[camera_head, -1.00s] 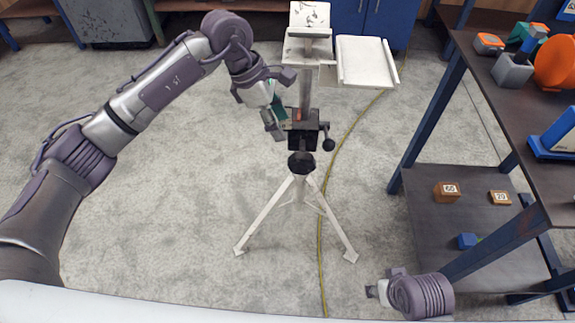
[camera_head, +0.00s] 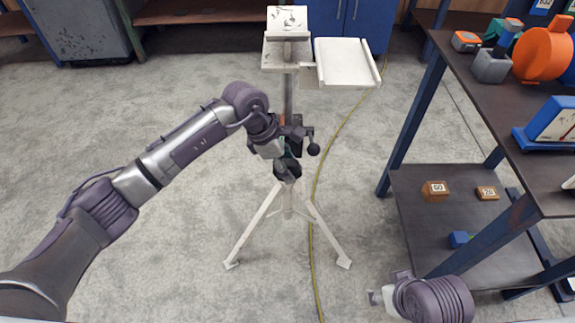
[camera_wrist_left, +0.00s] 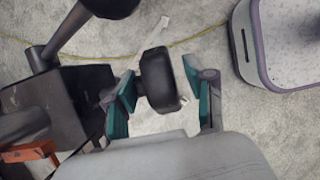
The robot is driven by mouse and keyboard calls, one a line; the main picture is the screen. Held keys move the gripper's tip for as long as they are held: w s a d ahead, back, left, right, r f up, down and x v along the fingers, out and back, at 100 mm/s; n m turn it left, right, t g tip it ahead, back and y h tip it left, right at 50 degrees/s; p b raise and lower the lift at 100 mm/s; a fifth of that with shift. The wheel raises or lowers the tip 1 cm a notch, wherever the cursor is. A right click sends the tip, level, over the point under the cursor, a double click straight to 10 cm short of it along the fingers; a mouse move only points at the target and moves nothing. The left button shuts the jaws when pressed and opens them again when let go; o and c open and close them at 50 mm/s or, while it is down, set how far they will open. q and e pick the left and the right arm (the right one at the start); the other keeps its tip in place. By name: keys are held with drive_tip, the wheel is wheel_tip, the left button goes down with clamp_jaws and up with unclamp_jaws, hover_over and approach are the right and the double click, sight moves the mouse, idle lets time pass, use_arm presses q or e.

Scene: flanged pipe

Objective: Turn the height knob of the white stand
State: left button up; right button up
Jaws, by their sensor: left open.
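The white stand (camera_head: 288,205) is upright on tripod legs in the head view. A black clamp block with a ball-ended side handle (camera_head: 313,149) is on its post, and a black round knob (camera_head: 287,172) is at the top of the legs. My left gripper (camera_head: 281,157) is at the post, covering part of the block. In the left wrist view, its open teal-padded fingers (camera_wrist_left: 162,92) are on either side of a black knob (camera_wrist_left: 156,78), with a gap on the right; left contact is unclear. My right gripper (camera_head: 376,297) is at the lower right, away from the stand.
A white tray (camera_head: 345,82) is fixed at the stand's upper right. A dark shelf table (camera_head: 470,110) with several objects stands at the right. A yellow cable (camera_head: 316,225) runs along the floor behind the stand. The floor to the left is clear.

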use_arm(q)
clamp_jaws()
drive_tip(key=shift+d+r+y, duration=0.2)
drive_tip(key=shift+y, duration=0.4)
drive_tip(key=shift+d+f+y+p, duration=0.1)
drive_tip(key=shift+y+p, duration=0.2)
drive_tip(key=shift+y, duration=0.2)
drive_tip(key=shift+d+f+y+b, duration=0.1)
drive_tip(key=shift+y+b, duration=0.1)
drive_tip(key=shift+y, duration=0.65)
drive_tip(key=shift+f+y+b, duration=0.1)
drive_tip(key=shift+y+b, duration=0.05)
drive_tip(key=shift+y, duration=0.7)
unclamp_jaws()
